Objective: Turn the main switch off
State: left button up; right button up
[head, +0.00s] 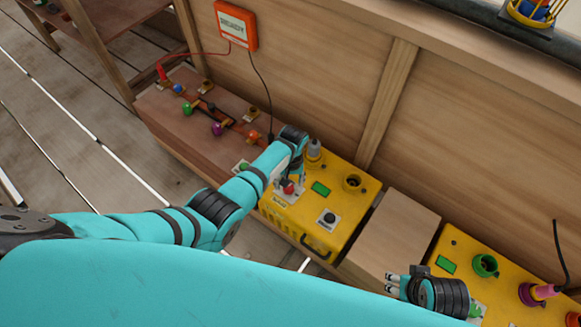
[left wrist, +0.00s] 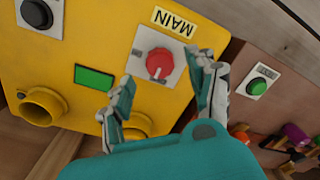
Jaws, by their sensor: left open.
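The main switch is a red round knob (left wrist: 160,64) on a pale square plate, beside a "MAIN" label (left wrist: 175,22), on a yellow box (head: 297,219). A light mark shows on the knob's lower edge in the left wrist view. In the head view the knob (head: 288,187) is partly hidden by my gripper. My left gripper (head: 296,178) is over the switch. In the left wrist view its open fingers (left wrist: 166,70) appear on either side of the knob; contact cannot be told. My right gripper (head: 391,284) is at the lower right, away from the switch; its finger gap is unclear.
A wooden bench (head: 185,127) with coloured parts lies left. A second yellow box (head: 483,264) lies right.

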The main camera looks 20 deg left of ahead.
aim_at(291, 187)
pick_arm(q)
notch_tip(291, 187, up, 8)
jog(key=shift+d+r, duration=0.15)
jog(key=shift+d, duration=0.05)
dwell(0.6)
